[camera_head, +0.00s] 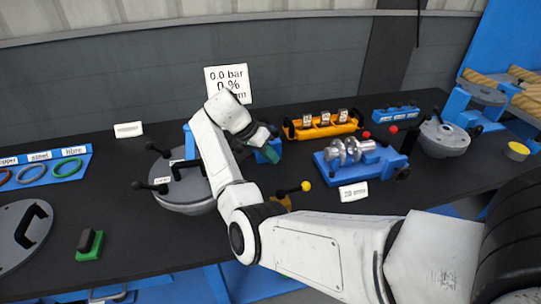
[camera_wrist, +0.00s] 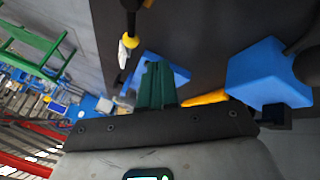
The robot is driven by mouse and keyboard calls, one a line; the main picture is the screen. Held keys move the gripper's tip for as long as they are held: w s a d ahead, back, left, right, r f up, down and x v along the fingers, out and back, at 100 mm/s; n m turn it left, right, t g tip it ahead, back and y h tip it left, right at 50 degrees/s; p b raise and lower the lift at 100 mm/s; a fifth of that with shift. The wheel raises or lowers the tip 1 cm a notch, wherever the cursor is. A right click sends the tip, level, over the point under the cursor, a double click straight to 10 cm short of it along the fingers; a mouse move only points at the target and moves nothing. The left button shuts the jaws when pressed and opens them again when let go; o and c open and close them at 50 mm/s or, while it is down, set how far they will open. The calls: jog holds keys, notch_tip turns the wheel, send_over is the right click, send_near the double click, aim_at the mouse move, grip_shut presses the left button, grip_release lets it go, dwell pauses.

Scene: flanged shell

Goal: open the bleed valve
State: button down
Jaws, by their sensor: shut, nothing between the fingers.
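A small brass valve (camera_head: 284,201) with a black lever and a yellow ball knob (camera_head: 305,186) sits by the front right of the flanged shell; I take it for the bleed valve. The lever points right and slightly up. My arm partly hides the brass body. The grey round shell (camera_head: 190,194) with black-knobbed clamps stands behind my forearm. My gripper (camera_head: 271,131) is above and behind the valve, apart from it. In the wrist view its green fingers (camera_wrist: 156,85) are together and empty. A yellow part on a dark stem (camera_wrist: 130,41) shows beyond them; I cannot tell what it is.
A sign (camera_head: 228,82) reads 0.0 bar and 0 %. An orange rack (camera_head: 322,130) and a blue fixture with a metal crankshaft (camera_head: 350,152) stand right of the gripper. A green block (camera_head: 89,246) lies front left. The dark bench is clear between shell and green block.

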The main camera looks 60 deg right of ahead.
aim_at(296, 189)
jog(key=shift+s+d+f+p, duration=0.25)
jog(key=shift+s+f+p, duration=0.3)
jog(key=shift+s+f, duration=0.65)
jog(key=shift+s+d+f+p, duration=0.25)
jog(key=shift+s+f+p, duration=0.25)
jog(key=shift+s+f, duration=0.65)
jog(key=shift+s+d+f+p, duration=0.25)
jog(key=shift+s+f+p, duration=0.3)
jog(key=shift+s+f, duration=0.65)
jog(key=shift+s+r, duration=0.1)
jog(key=shift+r, duration=0.05)
jog(key=shift+s+a, duration=0.15)
jog(key=shift+s, duration=0.5)
jog(key=shift+s+a, duration=0.15)
jog(key=shift+s, duration=0.15)
